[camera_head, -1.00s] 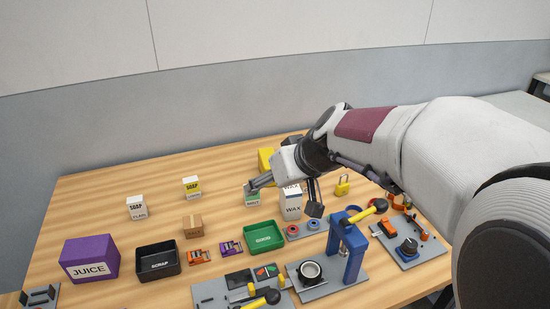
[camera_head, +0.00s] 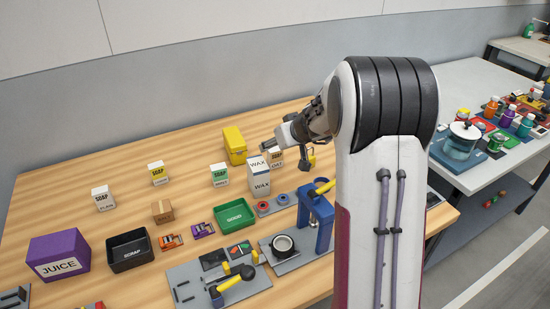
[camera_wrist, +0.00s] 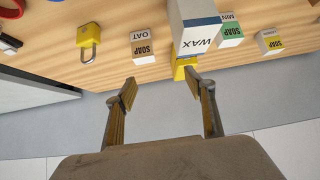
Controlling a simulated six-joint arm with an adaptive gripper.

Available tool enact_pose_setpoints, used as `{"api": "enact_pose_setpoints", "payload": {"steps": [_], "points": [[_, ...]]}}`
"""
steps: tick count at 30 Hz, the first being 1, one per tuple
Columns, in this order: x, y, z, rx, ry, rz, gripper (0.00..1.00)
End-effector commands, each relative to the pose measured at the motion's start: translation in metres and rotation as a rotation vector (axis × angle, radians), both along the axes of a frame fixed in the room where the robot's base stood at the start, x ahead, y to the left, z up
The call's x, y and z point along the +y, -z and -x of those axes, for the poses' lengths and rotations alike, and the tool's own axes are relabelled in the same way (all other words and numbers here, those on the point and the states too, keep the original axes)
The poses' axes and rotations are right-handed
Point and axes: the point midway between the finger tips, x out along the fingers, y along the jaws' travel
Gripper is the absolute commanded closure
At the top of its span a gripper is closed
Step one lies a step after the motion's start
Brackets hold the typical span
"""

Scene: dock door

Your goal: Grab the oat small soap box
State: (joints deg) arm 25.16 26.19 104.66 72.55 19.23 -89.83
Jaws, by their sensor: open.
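In the head view my gripper (camera_head: 284,152) hangs near the oat box.
A yellow padlock (camera_wrist: 88,38) lies left of the oat box in the wrist view. The mint soap box (camera_head: 219,176), another yellow-banded soap box (camera_head: 158,174) and a yellow box (camera_head: 235,147) stand nearby. A blue press (camera_head: 318,220) stands in front.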

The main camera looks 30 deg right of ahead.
Motion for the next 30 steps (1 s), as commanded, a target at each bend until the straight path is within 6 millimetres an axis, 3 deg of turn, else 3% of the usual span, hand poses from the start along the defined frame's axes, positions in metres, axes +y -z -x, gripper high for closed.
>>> {"api": "enact_pose_setpoints", "payload": {"steps": [4,12,30], "points": [[-0.023,0.026,-0.010,0.008,0.032,0.013,0.46],[-0.032,0.058,-0.023,0.019,0.059,0.005,0.46],[-0.033,0.065,-0.028,0.021,0.062,0.003,0.46]]}}
